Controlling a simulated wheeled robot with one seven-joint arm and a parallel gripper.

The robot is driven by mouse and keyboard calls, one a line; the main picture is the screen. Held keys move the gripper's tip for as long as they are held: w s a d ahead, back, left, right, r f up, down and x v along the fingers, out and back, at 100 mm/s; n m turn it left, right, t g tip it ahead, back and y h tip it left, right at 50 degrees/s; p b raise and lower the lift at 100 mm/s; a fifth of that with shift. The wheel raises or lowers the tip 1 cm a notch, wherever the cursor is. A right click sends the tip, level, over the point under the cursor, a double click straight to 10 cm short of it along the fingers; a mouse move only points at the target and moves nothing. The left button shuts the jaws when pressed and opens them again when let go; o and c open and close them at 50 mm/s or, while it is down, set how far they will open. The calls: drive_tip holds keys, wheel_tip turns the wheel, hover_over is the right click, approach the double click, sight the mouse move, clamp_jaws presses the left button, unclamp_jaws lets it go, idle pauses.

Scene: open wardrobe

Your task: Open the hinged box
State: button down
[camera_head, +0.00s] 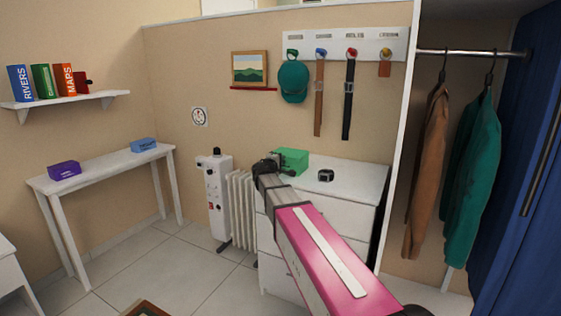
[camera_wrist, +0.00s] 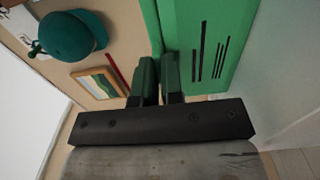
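The green box (camera_head: 291,161) sits on top of the white chest of drawers, towards its back left corner. I cannot tell whether its lid is closed or slightly raised. My gripper (camera_head: 267,165) is at the left side of the box in the head view. In the wrist view the box's green surface (camera_wrist: 228,45), with dark slots, fills the upper right. There the two dark fingers (camera_wrist: 159,72) stand close together over the box's edge with a narrow gap. Whether they grip that edge is unclear.
A small dark object (camera_head: 326,175) lies on the chest of drawers (camera_head: 345,185) right of the box. A white radiator (camera_head: 241,205) stands at its left. A cap (camera_head: 293,82) and belts hang above. Hanging jackets (camera_head: 470,180) are at the right.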

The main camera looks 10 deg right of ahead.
drive_tip(key=shift+r, duration=0.15)
drive_tip(key=w+r+g+y, duration=0.1)
drive_tip(key=r+g, duration=0.1)
drive_tip(key=r, duration=0.1)
drive_tip(key=w+d+r+g+y, duration=0.1)
drive_tip(key=r+g+y, duration=0.1)
drive_tip(key=r, duration=0.1)
drive_tip(key=w+d+r+g+y, duration=0.1)
drive_tip(key=r+g, duration=0.1)
drive_tip(key=r, duration=0.2)
drive_tip(key=shift+w+d, duration=0.15)
drive_tip(key=shift+w, duration=0.2)
drive_tip(key=w+d+r+g+y, duration=0.2)
drive_tip(key=w+d, duration=0.2)
drive_tip(key=w, duration=0.2)
drive_tip(key=w+d+r+g+y, duration=0.2)
drive_tip(key=w+d+g, duration=0.1)
drive_tip(key=w+d, duration=0.2)
drive_tip(key=shift+w+d+r+g, duration=0.2)
drive_tip(key=shift+w+r+g, duration=0.1)
drive_tip(key=shift+w, duration=0.35)
drive_tip(key=c, duration=1.2)
unclamp_jaws()
drive_tip(key=shift+f, duration=0.1)
drive_tip(key=shift+c, duration=0.2)
